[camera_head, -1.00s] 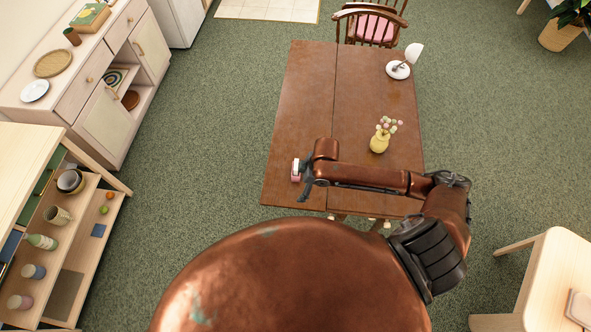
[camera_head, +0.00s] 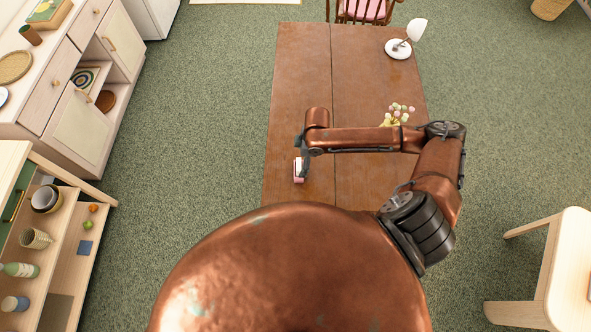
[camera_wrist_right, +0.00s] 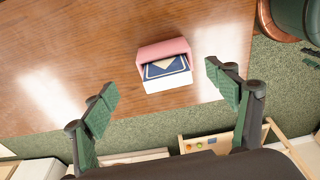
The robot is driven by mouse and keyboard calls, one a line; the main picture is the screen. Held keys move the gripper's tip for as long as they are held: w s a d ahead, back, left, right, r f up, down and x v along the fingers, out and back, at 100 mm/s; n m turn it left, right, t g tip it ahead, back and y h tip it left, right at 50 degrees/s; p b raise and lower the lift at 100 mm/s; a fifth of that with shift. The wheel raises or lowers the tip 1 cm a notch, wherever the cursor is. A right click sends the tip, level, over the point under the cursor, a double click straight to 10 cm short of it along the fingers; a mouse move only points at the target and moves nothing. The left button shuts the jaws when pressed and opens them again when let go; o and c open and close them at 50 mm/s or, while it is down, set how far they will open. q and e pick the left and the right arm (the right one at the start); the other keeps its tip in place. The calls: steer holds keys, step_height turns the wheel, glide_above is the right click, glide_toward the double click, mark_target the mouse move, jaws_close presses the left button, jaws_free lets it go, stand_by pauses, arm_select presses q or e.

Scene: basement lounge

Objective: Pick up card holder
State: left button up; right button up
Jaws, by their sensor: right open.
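The card holder (camera_wrist_right: 165,66) is a small pink and white box with dark blue cards inside, lying on the brown wooden table. In the head view the card holder (camera_head: 298,170) shows near the table's left edge, partly covered by my right gripper (camera_head: 304,158). In the wrist view my right gripper (camera_wrist_right: 168,100) is open, its two green-padded fingers apart, with the card holder ahead of and between them, not gripped. My left gripper is not in view.
The table (camera_head: 300,70) also bears a white lamp (camera_head: 400,47) and a yellow flower vase (camera_head: 390,121), partly behind my right arm. A wooden shelf (camera_head: 75,235) stands at the left, a stool (camera_head: 565,265) at the right. The table's left edge is close to the card holder.

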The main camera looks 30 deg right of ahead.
step_height(320, 180, down, 3)
steer(key=shift+w+a+r, duration=0.1)
steer(key=shift+a+r, duration=0.05)
steer(key=shift+r, duration=0.05)
steer(key=f, duration=0.2)
steer(key=a+f, duration=0.1)
steer(key=f, duration=0.1)
steer(key=shift+s+f, duration=0.1)
steer(key=shift+s, duration=0.1)
steer(key=shift+w+a+f, duration=0.1)
steer(key=shift+f, duration=0.4)
steer(key=shift+c, duration=0.5)
steer(key=c, duration=1.1)
